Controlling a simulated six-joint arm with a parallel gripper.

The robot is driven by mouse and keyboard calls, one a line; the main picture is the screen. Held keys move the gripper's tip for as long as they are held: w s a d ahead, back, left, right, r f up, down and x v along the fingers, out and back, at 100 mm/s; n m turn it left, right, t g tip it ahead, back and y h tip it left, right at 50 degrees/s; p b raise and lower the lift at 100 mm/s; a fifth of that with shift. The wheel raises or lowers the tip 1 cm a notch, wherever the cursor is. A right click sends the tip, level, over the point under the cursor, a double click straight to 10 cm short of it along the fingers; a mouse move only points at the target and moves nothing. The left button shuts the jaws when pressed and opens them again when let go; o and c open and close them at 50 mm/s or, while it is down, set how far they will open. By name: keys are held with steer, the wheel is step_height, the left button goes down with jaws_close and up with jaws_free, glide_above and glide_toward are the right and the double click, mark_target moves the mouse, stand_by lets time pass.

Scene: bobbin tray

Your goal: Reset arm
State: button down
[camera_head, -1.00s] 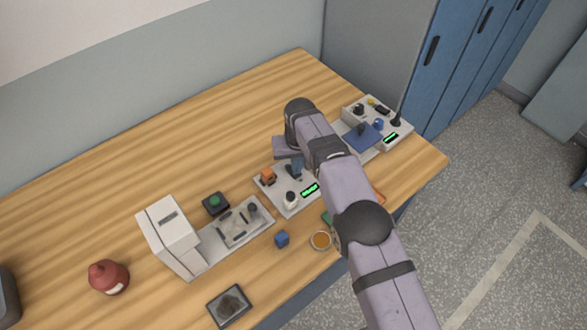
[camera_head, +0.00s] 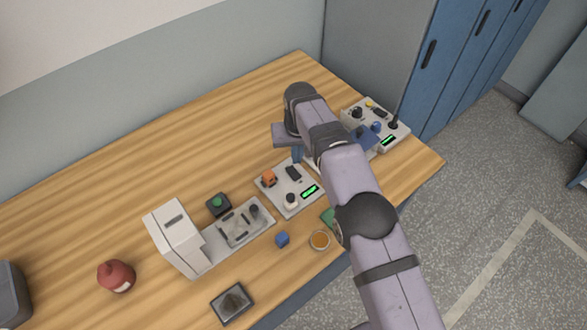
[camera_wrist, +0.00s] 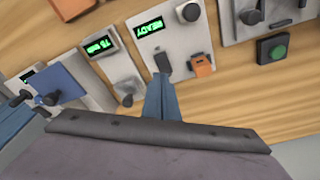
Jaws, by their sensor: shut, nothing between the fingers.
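My arm reaches over the workbench from the lower right in the head view. My gripper (camera_head: 297,155) is shut and empty, with its blue fingers pointing down just beyond the middle panel (camera_head: 273,195). In the wrist view my gripper's blue fingers (camera_wrist: 161,98) are together, close to a dark block (camera_wrist: 164,62) and an orange block (camera_wrist: 202,65) on the panel. I cannot tell the exact gap to them. The arm hides part of the bench's right side.
A white machine (camera_head: 174,237) stands at left, beside a black box with a green button (camera_head: 217,203). A panel with knobs (camera_head: 389,127) is at right. The back is clear.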

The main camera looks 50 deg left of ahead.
stand_by(0.4)
steer(key=w+d+r+m+b, duration=0.1)
steer(key=w+d+r+m, duration=0.15)
steer(key=w+d, duration=0.65)
steer(key=w+d+r+m, duration=0.25)
steer(key=w+d, duration=0.35)
steer(key=d, duration=0.4)
steer(key=d+r+m+h+b, duration=0.1)
steer(key=d+r+m, duration=0.15)
steer(key=d, duration=1.65)
steer(key=s+d+f+m, duration=0.1)
steer(key=s+d+m, duration=0.1)
steer(key=s+d, duration=0.6)
steer(key=s+d+f+m+g+b, duration=0.1)
steer(key=s+d+f+m, duration=0.1)
steer(key=s+d, duration=0.7)
steer(key=d, duration=0.4)
steer(key=shift+f+h+b, duration=0.2)
steer(key=shift+h+b, duration=0.1)
steer(key=shift+a+m, duration=0.1)
steer(key=shift+m, duration=0.15)
